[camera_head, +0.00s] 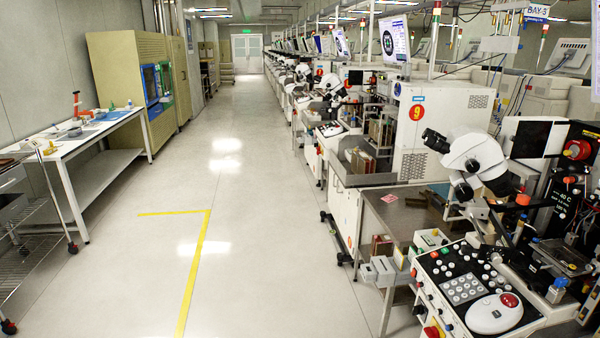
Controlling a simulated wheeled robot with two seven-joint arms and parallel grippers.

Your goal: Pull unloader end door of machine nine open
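Machine nine (440,128) is a white cabinet in the row on the right, marked with a round orange sign (417,112) that reads 9. It has a dark vent grille on its near face and a lower white base (343,212) along the aisle. I cannot tell which panel is the unloader end door, or whether it is open or shut. A nearer bonding station partly hides its lower near end. Neither of my grippers is in view.
A nearer station with a microscope (475,160), a control panel (468,287) and a steel table (400,213) stands at the lower right. A white bench (95,135), a wire cart (30,265) and a beige cabinet (115,70) line the left. The aisle floor (240,180), with yellow tape (195,265), is clear.

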